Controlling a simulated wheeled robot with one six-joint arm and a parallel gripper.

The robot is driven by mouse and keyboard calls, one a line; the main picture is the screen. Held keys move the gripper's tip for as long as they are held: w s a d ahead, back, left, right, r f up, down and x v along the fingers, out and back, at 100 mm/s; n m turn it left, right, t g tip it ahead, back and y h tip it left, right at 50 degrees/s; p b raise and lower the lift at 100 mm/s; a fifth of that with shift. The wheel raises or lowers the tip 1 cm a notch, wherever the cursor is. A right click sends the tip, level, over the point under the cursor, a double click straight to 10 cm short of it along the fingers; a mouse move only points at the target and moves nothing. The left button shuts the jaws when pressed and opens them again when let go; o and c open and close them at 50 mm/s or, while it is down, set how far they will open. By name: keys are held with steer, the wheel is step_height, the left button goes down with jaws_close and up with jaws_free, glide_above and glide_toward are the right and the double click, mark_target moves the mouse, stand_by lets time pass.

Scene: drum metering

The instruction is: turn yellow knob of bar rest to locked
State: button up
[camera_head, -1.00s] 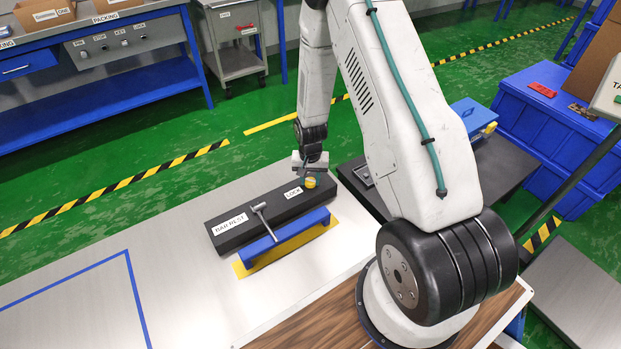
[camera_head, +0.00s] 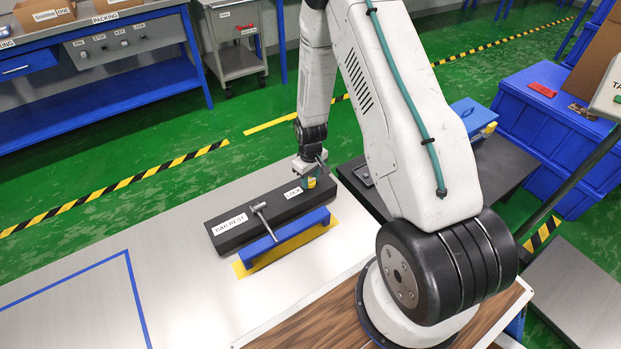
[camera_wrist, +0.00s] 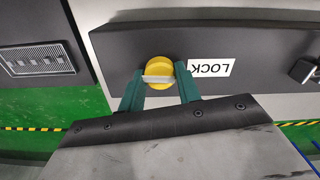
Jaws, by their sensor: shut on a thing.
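The bar rest (camera_head: 235,236) is a long dark block on the light bench, with a white BAR REST label at its left end. Its yellow knob (camera_wrist: 159,66) is round, with a pale ridge lying nearly level across it in the wrist view. A LOCK label (camera_wrist: 211,67) is beside the knob and reads upside down there. My gripper (camera_wrist: 157,84) has its teal fingers on either side of the knob and is shut on it. In the head view the knob (camera_head: 311,182) is partly hidden by my gripper (camera_head: 309,176).
A metal T-shaped handle (camera_head: 262,219) lies across the bar rest and a blue bar (camera_head: 290,238) in front of it. A dark table (camera_head: 505,168) and blue crates (camera_head: 555,135) stand to the right. The bench's left part is bare apart from a blue outline.

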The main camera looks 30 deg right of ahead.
mark_target(310, 180)
steer(key=shift+n, duration=0.5)
steer(key=o, duration=1)
steer(key=shift+c, duration=0.2)
step_height(310, 180, up, 8)
steer(key=shift+f, duration=0.1)
